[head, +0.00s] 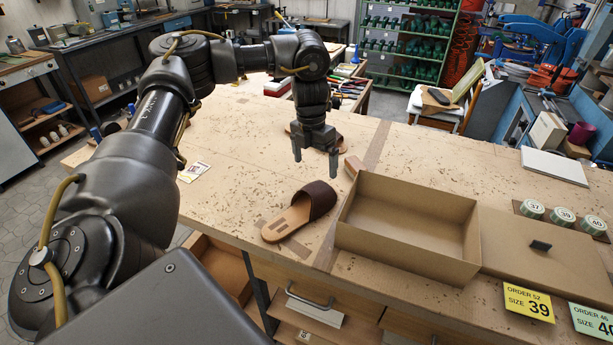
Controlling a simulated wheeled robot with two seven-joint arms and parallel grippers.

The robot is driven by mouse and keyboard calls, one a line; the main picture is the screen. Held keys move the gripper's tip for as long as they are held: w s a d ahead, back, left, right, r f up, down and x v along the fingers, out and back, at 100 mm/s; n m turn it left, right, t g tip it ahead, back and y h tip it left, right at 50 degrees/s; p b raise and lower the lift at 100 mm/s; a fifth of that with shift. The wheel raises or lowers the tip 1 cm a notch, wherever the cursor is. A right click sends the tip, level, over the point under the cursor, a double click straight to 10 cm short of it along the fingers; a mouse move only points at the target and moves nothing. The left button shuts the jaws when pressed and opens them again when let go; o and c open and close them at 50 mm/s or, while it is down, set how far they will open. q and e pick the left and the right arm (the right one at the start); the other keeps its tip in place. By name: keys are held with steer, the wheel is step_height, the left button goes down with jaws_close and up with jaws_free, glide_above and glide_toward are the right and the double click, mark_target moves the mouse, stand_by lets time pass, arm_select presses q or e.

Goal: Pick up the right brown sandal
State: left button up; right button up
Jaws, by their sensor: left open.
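A brown sandal (299,212) with a dark brown strap and a tan sole lies upright on the workbench (240,150), just left of an open cardboard box (400,255). Its strap end points away to the upper right. Another sandal (339,138) lies farther back, mostly hidden behind my left gripper (316,167). I cannot tell from its visible edges how it lies. My left gripper points down with its fingers apart and nothing between them. In the picture it is above the near sandal and in front of the far one. My right gripper is out of view.
Round size tins (533,208) and a yellow order card (528,299) are there too. A small brown block (354,165) stands behind the box. The bench's left part is mostly clear.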

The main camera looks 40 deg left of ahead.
mark_target(317, 185)
arm_select(q)
steer(key=f, duration=0.2)
steer(key=d+f, duration=0.1)
steer(key=f, duration=0.1)
steer(key=shift+w, duration=0.1)
steer(key=shift+w+f, duration=0.15)
steer(key=shift+f, duration=0.2)
steer(key=shift+a+f, duration=0.1)
steer(key=shift+a, duration=0.05)
step_height(317, 185, down, 4)
steer(key=shift+f+p, duration=0.25)
steer(key=shift+p, duration=0.6)
steer(key=shift+d+f, duration=0.2)
steer(key=shift+f, duration=0.1)
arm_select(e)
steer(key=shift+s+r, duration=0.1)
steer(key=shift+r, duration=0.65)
arm_select(q)
steer(key=shift+c, duration=0.4)
steer(key=c, duration=1.7)
